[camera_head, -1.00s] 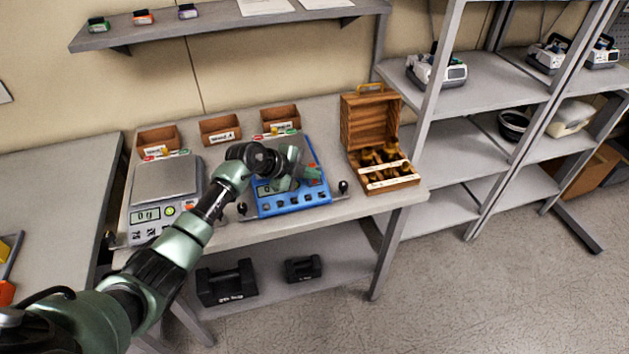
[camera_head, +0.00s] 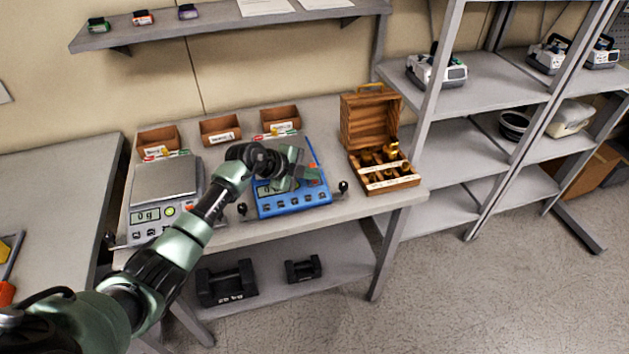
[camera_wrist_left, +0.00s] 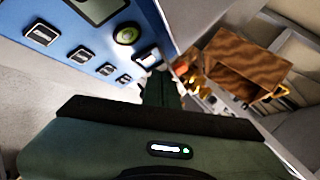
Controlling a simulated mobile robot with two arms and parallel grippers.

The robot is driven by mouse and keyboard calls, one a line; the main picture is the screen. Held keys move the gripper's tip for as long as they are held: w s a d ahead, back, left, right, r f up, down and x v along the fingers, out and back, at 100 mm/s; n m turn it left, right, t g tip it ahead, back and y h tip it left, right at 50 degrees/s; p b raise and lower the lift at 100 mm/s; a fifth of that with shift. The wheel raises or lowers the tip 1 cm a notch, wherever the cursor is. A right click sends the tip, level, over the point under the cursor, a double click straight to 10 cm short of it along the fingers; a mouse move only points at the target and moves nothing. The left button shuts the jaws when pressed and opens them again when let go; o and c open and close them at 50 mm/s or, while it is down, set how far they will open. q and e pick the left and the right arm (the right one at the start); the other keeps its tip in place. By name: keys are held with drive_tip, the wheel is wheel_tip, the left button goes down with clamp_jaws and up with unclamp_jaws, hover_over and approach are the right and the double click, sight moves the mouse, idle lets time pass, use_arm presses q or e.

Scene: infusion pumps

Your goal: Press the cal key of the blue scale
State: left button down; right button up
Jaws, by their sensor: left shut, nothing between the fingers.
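The blue scale (camera_head: 292,203) stands on the bench, right of a grey scale. Its front panel has a display, a round green-lit button and a row of keys; which key is cal is too small to read. My left gripper (camera_head: 306,178) is shut and empty, over the right part of the blue scale's front. In the left wrist view the panel of the blue scale (camera_wrist_left: 75,50) fills the upper left, with several square keys and the green button. The gripper tips (camera_wrist_left: 160,90) are beside the panel's end key; contact cannot be told. My right gripper is out of view.
The grey scale (camera_head: 166,181) stands left. An open wooden weight box (camera_head: 372,128) stands right of the blue scale. Small cardboard bins (camera_head: 220,130) line the back of the bench. Heavy black weights (camera_head: 226,284) lie on the lower shelf.

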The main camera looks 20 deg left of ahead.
use_arm(q)
drive_tip(key=shift+f, duration=0.15)
idle(0.4)
drive_tip(key=shift+w+f, duration=0.1)
drive_tip(key=shift+f, duration=0.15)
drive_tip(key=shift+a+f, duration=0.1)
drive_tip(key=shift+f, duration=0.25)
idle(0.6)
idle(0.3)
drive_tip(key=shift+r+p, duration=0.7)
drive_tip(key=shift+p, duration=0.25)
drive_tip(key=shift+r, duration=0.1)
drive_tip(key=r+p, duration=0.1)
drive_tip(key=p, duration=0.1)
drive_tip(key=s+r+p, duration=0.1)
drive_tip(key=r+p, duration=0.1)
drive_tip(key=d+r+p, duration=0.1)
drive_tip(key=p, duration=0.1)
drive_tip(key=shift+s+r+p, duration=0.2)
drive_tip(key=shift+r+p, duration=0.15)
drive_tip(key=shift+p, duration=0.05)
